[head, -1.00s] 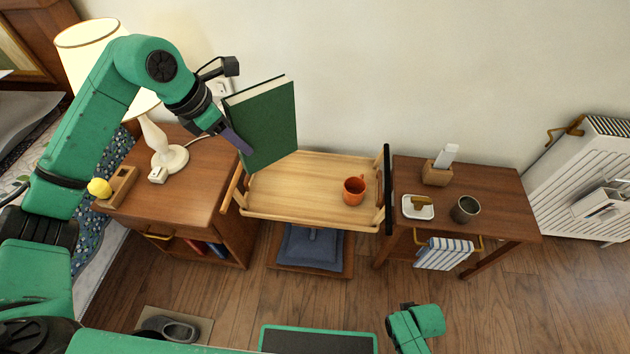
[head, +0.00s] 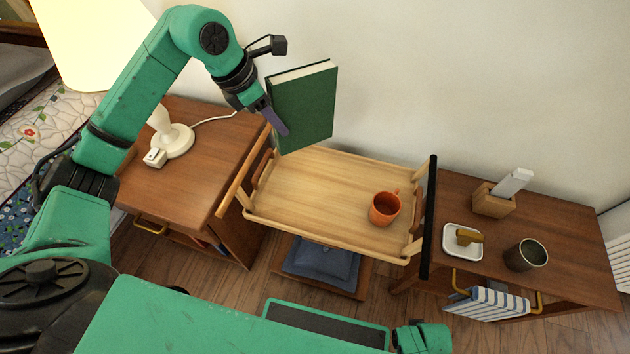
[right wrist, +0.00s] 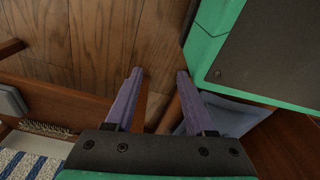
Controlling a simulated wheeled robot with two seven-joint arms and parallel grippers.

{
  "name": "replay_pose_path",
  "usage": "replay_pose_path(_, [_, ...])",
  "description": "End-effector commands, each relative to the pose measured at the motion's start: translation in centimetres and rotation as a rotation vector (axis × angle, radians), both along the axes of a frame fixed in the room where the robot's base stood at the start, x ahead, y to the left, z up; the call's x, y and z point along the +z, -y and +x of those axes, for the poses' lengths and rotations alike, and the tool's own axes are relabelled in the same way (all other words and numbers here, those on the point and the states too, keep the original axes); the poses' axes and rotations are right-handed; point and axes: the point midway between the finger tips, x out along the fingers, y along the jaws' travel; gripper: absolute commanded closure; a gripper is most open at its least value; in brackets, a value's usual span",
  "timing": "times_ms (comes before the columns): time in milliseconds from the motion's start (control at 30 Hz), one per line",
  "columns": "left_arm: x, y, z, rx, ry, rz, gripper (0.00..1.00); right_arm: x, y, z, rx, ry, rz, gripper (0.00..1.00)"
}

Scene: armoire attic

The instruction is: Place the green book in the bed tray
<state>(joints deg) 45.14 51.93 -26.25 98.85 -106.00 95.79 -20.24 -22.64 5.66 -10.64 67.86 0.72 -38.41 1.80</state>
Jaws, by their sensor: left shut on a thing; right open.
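The green book (head: 308,105) is held upright in the head view, above the back left part of the bed tray. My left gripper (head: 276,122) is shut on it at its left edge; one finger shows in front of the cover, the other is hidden. The bed tray (head: 310,195) is light wood with raised rails, and its middle is bare. In the right wrist view my right gripper (right wrist: 158,75) is open and empty, low over the floor.
An orange mug (head: 384,209) stands in the tray's right part. A nightstand (head: 195,185) with a lamp (head: 172,140) is at left. A side table (head: 560,240) at right bears a grey cup (head: 526,255), a white dish (head: 462,242) and a wooden holder (head: 493,199). A blue cushion (head: 322,262) lies below.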

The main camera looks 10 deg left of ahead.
Motion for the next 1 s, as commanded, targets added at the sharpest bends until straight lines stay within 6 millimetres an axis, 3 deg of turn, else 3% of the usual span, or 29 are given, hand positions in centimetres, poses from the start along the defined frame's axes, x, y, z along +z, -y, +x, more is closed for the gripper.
replay_pose_path(67, [-1.3,0.0,-0.1,0.0,-0.003,-0.001,1.0,0.1,-0.1,0.4,-0.002,0.003,0.001,0.45])
replay_pose_path(400, [-12.3,0.1,-0.2,0.0,-0.005,-0.002,1.0,1.9,-0.7,2.8,-0.013,0.008,0.007,0.45])
replay_pose_path(500, [-14.5,0.0,-0.2,0.0,-0.002,-0.002,1.0,2.4,-0.8,3.2,-0.015,0.008,0.007,0.45])
replay_pose_path(800, [-19.3,0.1,-0.1,0.0,-0.001,-0.002,1.0,3.5,-1.2,4.2,-0.016,0.012,0.013,0.45])
replay_pose_path(1000, [-19.6,0.0,-0.1,0.0,0.001,-0.001,1.0,3.8,-1.2,4.3,-0.016,0.01,0.014,0.45])
